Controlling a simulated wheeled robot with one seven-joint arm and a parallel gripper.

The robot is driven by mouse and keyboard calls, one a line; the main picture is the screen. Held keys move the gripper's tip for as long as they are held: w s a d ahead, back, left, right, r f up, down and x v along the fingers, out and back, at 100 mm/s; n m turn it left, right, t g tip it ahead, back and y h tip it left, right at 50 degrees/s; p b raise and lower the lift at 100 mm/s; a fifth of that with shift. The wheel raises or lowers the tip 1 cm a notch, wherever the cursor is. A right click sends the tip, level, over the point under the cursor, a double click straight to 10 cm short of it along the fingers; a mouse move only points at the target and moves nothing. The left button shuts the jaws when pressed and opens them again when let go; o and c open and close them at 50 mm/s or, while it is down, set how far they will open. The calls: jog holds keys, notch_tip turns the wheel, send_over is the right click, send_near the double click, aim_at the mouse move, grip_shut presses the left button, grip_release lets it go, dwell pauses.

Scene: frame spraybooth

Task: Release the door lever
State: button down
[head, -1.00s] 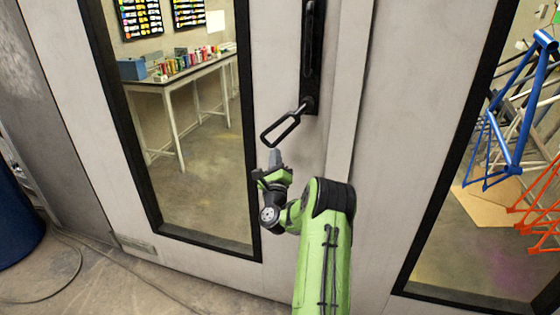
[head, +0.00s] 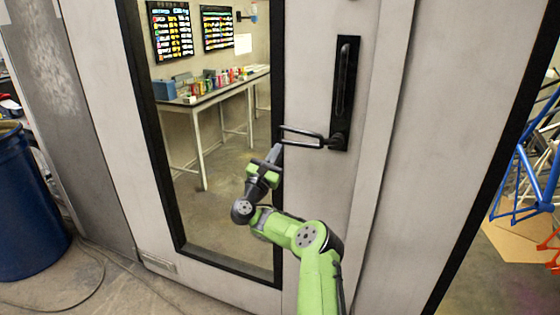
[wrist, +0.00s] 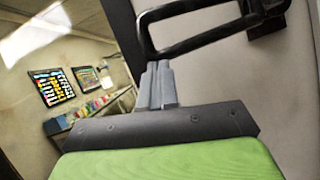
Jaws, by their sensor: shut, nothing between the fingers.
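The door lever (head: 303,131) is a black open loop reaching left from a tall black handle plate (head: 345,95) on the pale door. It lies about level. My gripper (head: 274,152) is shut and empty, its grey fingers pointing up just below the lever's free end. In the wrist view the closed fingers (wrist: 157,84) stand just under the lower bar of the lever loop (wrist: 200,37). I cannot tell whether they touch it. The lever's pivot is partly cut off at the top right of the wrist view.
The door has a tall black-framed window (head: 215,255); a workbench (head: 215,97) with several cans shows through it. A blue drum (head: 30,215) stands at the left, with a cable on the floor.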

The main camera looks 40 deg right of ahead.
jog(key=shift+w+r+m+g+p, duration=0.15)
jog(key=shift+r+m+g+p, duration=0.15)
jog(key=shift+r+m+g, duration=0.7)
jog(key=shift+r, duration=0.3)
